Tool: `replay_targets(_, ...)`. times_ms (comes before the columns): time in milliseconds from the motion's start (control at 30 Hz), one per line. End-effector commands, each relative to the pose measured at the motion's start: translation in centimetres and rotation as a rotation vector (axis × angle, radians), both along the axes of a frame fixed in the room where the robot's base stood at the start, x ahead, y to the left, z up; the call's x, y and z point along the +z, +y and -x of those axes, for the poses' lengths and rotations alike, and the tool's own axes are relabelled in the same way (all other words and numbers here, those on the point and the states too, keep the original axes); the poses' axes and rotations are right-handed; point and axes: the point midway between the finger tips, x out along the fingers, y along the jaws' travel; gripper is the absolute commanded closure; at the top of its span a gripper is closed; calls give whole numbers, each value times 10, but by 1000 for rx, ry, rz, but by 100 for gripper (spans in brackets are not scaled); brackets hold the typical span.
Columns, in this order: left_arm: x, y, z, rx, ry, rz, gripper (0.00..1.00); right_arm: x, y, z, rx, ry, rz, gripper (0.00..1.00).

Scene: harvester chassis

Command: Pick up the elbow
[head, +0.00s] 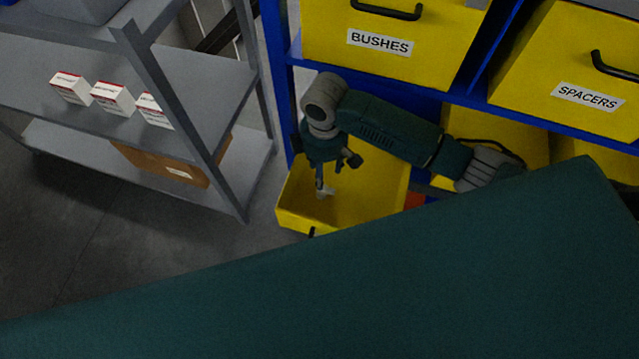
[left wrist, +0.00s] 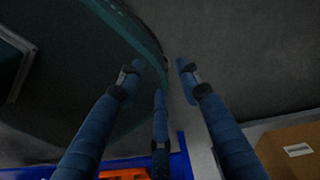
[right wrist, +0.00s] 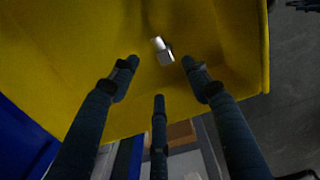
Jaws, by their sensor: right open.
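The elbow is a small silver-white metal piece in the open yellow bin (head: 368,200). It shows in the right wrist view (right wrist: 163,50), lying on the yellow surface just beyond the fingertips, and as a small pale spot in the head view (head: 325,190). My right gripper (head: 334,175) points down into the bin, above the elbow. Its fingers (right wrist: 160,72) are spread on either side of the elbow's line, apart from it and empty. My left gripper (left wrist: 160,72) shows only in its own wrist view, with fingers apart and nothing between them.
Blue shelving holds yellow bins labelled BUSHES (head: 380,42) and SPACERS (head: 588,97) above the open bin. A grey shelf (head: 215,85) on the left carries several white-and-red boxes (head: 112,98) and a brown cardboard box (head: 165,163). The floor between is clear.

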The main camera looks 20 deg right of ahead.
Motion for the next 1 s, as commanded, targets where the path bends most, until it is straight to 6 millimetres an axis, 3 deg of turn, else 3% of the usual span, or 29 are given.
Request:
replay_targets(100,0,1,8,-2,11,-3,65,-21,1,3,0,5,-2,52)
replay_targets(333,-1,5,30,-5,40,-8,65,-42,1,2,0,1,-2,52)
replay_targets(700,5,6,1,-4,0,-7,65,-89,3,4,0,1,-1,52)
replay_targets(967,5,6,2,-3,3,-7,65,-93,3,4,1,-1,-2,52)
replay_targets(1000,5,6,3,-3,4,-7,65,-93,3,4,1,-1,-2,56)
